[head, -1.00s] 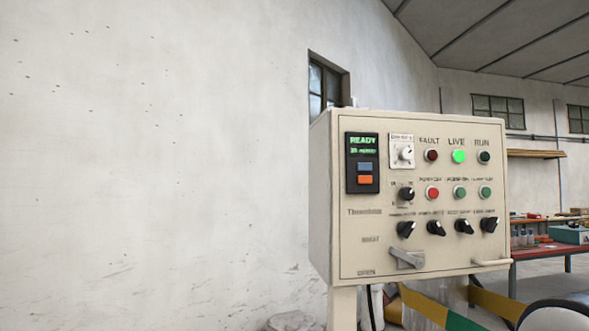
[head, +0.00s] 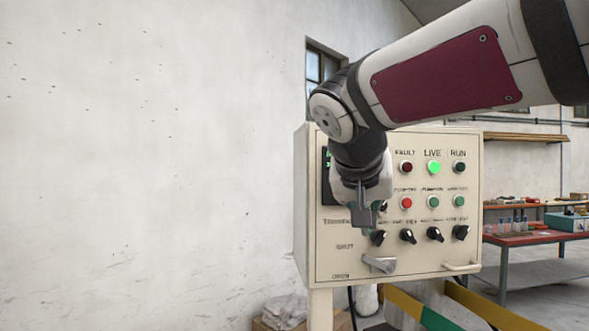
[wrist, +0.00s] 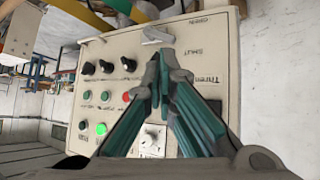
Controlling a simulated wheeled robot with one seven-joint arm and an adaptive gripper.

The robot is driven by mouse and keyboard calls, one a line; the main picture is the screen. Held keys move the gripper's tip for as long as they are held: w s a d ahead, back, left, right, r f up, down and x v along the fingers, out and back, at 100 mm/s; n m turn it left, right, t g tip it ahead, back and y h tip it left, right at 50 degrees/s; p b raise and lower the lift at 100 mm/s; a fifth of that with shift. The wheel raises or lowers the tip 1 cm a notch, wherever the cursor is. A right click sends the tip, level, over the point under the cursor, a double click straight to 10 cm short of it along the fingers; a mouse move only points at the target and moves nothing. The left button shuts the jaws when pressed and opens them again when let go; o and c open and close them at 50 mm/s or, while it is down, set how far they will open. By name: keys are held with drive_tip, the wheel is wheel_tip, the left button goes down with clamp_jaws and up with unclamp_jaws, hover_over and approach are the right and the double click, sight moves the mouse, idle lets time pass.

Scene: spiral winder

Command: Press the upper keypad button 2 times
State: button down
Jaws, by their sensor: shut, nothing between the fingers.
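The keypad (head: 325,185) is a dark unit at the upper left of the cream control panel (head: 420,260). In the head view only its left edge shows; my arm and gripper hide its blue upper and orange lower buttons. My gripper (head: 364,222) is shut and empty, pointing down in front of the panel's left part. In the wrist view the panel (wrist: 100,60) appears upside down and my gripper's closed fingertips (wrist: 163,62) are over it. I cannot tell whether the fingertips touch the panel.
The panel has a lit green LIVE lamp (head: 434,168), a red button (head: 406,203), several black knobs and a grey lever handle (head: 379,264). A red workbench (head: 520,238) stands to the right. Bare wall lies left.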

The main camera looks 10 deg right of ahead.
drive_tip(key=w+r+m+p, duration=0.1)
drive_tip(key=w+r, duration=0.2)
drive_tip(key=r, duration=0.2)
drive_tip(key=shift+w+a+t+h, duration=0.25)
drive_tip(key=shift+a+t+h, duration=0.1)
drive_tip(key=shift+t+h, duration=0.05)
drive_tip(key=shift+w, duration=0.1)
drive_tip(key=w+b, duration=0.2)
drive_tip(key=w, duration=0.6)
drive_tip(key=shift+w, duration=0.3)
drive_tip(key=shift+w, duration=0.15)
idle(0.9)
drive_tip(key=shift+w, duration=0.3)
